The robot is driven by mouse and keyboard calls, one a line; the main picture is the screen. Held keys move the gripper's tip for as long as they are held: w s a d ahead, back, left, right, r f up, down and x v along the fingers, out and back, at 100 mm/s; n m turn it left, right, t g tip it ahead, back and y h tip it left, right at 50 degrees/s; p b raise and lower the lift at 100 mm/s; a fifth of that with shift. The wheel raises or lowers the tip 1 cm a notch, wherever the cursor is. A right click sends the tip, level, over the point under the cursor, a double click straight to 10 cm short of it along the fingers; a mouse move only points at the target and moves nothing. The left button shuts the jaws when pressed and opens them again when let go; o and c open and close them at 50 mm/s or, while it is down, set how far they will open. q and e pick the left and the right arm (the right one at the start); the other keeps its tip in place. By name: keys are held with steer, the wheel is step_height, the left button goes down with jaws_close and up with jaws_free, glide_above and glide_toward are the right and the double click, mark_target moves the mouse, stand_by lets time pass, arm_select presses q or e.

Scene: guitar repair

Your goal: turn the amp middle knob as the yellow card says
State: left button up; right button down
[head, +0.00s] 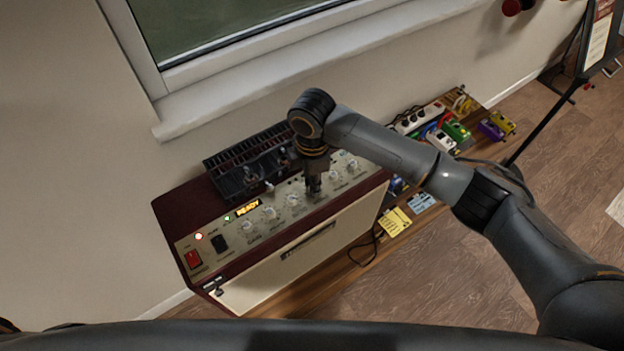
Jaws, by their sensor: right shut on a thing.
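The maroon amp (175,212) stands below the window with its cream control panel facing up. Several pale knobs run along the panel, and a display (247,207) on it is lit amber. My right gripper (314,189) points down onto the middle of the knob row. It is shut on the amp middle knob, which its fingers hide. The yellow card (394,222) lies on the wooden board right of the amp; its writing is too small to read. My left gripper is not in view.
A black slatted rack (250,162) sits along the amp's back edge. A red switch (193,259) is at the panel's left end. A blue card (421,203), colored pedals (457,131) and a power strip (414,119) lie to the right. A black stand (545,122) is farther right.

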steer(key=c, duration=1.2)
jaws_free()
steer(key=shift+r, duration=0.1)
step_height(320, 180, up, 12)
steer(key=shift+f, duration=0.1)
